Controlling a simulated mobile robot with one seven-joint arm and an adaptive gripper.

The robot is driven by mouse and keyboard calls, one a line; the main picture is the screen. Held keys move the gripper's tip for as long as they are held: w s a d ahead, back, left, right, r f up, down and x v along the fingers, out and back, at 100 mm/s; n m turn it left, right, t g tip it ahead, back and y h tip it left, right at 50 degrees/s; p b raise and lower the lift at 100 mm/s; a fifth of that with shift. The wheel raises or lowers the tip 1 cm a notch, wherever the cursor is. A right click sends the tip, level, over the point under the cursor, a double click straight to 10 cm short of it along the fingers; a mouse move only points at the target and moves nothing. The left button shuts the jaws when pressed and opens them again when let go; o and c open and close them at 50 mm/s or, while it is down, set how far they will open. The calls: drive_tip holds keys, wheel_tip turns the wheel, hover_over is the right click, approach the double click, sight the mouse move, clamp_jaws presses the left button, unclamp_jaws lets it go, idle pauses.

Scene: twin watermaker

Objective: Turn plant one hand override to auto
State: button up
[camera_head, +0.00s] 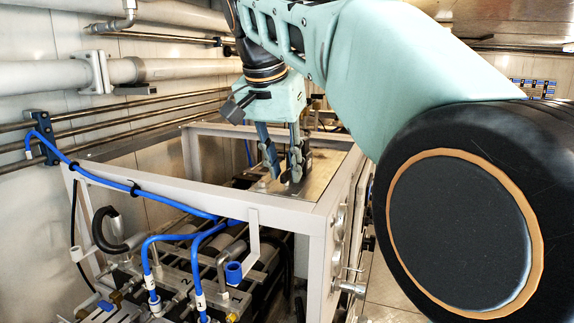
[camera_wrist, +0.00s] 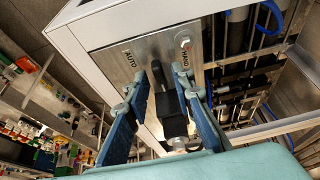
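The override's metal plate (camera_wrist: 112,58) shows in the wrist view with the engraved words AUTO on the left and HAND on the right. A black lever (camera_wrist: 158,73) stands out from the plate between the two words; I cannot tell which word it is set to. My gripper (camera_wrist: 160,84) has its two blue fingers apart, one on each side of the lever. I cannot tell whether either fingertip touches it. In the head view my gripper (camera_head: 282,178) points down at the plate (camera_head: 318,178) on top of the white frame, and its fingers hide the lever.
The white frame (camera_head: 265,205) surrounds an open bay with blue hoses (camera_head: 180,205) and fittings. Pipes (camera_head: 160,70) run along the wall at the left. Gauges (camera_head: 338,222) and a valve (camera_head: 350,287) stick out from the frame's right side.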

drive_tip(key=v, duration=0.7)
drive_tip(key=shift+r, duration=0.25)
idle(0.5)
